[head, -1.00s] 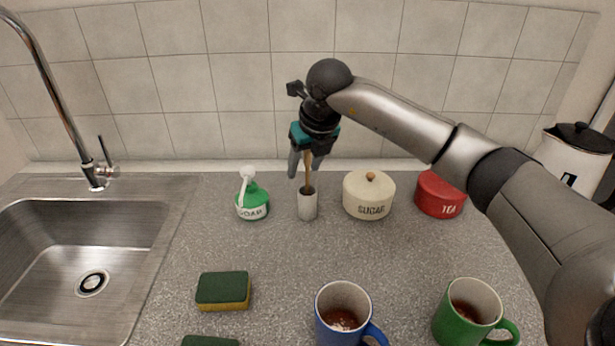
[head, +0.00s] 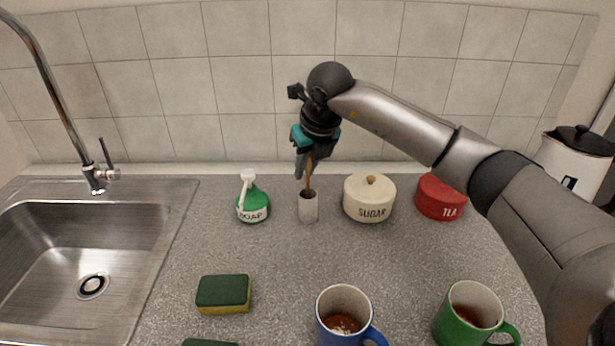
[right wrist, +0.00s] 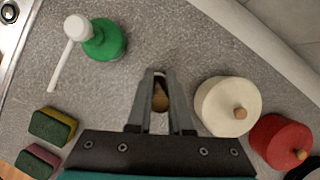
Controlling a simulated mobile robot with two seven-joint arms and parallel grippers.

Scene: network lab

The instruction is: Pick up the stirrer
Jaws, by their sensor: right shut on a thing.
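The stirrer (head: 308,182) is a thin wooden stick standing upright in a small white cup (head: 308,208) on the counter, between the soap bottle and the sugar pot. My right gripper (head: 307,168) is above the cup and shut on the stirrer's upper part. In the right wrist view the stirrer's rounded brown end (right wrist: 160,98) shows between the two fingers. The stirrer's lower end is hidden inside the cup. My left gripper is in neither view.
A green soap bottle (head: 254,206) stands left of the cup. A sugar pot (head: 369,198) and red tea pot (head: 440,197) stand right. A sponge (head: 223,293), blue mug (head: 343,317) and green mug (head: 469,315) are in front. The sink (head: 75,255) is left.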

